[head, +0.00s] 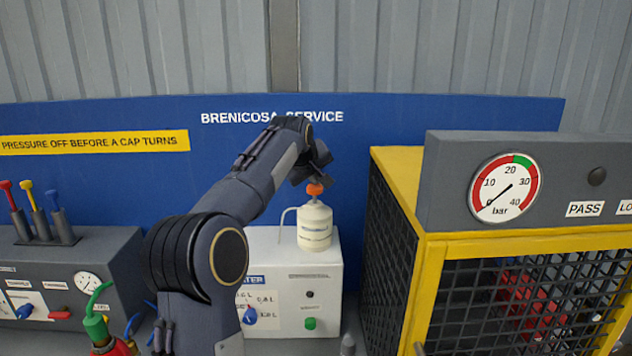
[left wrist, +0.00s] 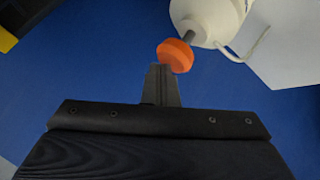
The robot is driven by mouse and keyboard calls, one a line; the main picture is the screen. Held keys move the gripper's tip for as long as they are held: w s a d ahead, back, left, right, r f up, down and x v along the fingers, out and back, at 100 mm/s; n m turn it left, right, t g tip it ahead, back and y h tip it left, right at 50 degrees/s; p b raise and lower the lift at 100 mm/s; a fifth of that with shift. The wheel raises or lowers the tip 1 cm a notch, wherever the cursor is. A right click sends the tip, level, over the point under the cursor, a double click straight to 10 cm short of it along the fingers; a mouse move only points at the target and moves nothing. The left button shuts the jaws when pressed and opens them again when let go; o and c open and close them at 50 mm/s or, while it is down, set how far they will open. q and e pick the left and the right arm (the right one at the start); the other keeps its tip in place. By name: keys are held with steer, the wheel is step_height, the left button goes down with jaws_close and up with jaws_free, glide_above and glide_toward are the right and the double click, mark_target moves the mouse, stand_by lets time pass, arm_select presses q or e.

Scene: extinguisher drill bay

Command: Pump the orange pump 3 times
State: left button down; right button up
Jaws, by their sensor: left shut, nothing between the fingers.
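The orange pump (head: 314,189) is a round orange knob on top of a cream bottle (head: 314,228), which stands on a white box. My left gripper (head: 312,175) is shut and empty, just above the knob in the head view. In the left wrist view the orange pump (left wrist: 175,55) sits on a grey stem out of the bottle (left wrist: 208,18), and the shut fingertips of my left gripper (left wrist: 161,70) are right at its edge. I cannot tell whether they touch. My right gripper is not in view.
The white box (head: 322,268) has a blue knob and a green button on its front. A yellow-framed mesh cage (head: 405,235) with a pressure gauge (head: 503,188) stands close on the right. A grey panel (head: 100,255) with coloured levers is at left. A blue board (head: 400,112) rises behind.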

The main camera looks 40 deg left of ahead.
mark_target(314, 187)
arm_select(q)
step_height(314, 187, up, 3)
steer(key=shift+f+p, duration=0.2)
steer(key=shift+p, duration=0.95)
steer(key=shift+r+b, duration=0.25)
steer(key=shift+b, duration=0.05)
steer(key=shift+r, duration=1.45)
steer(key=shift+r, duration=0.1)
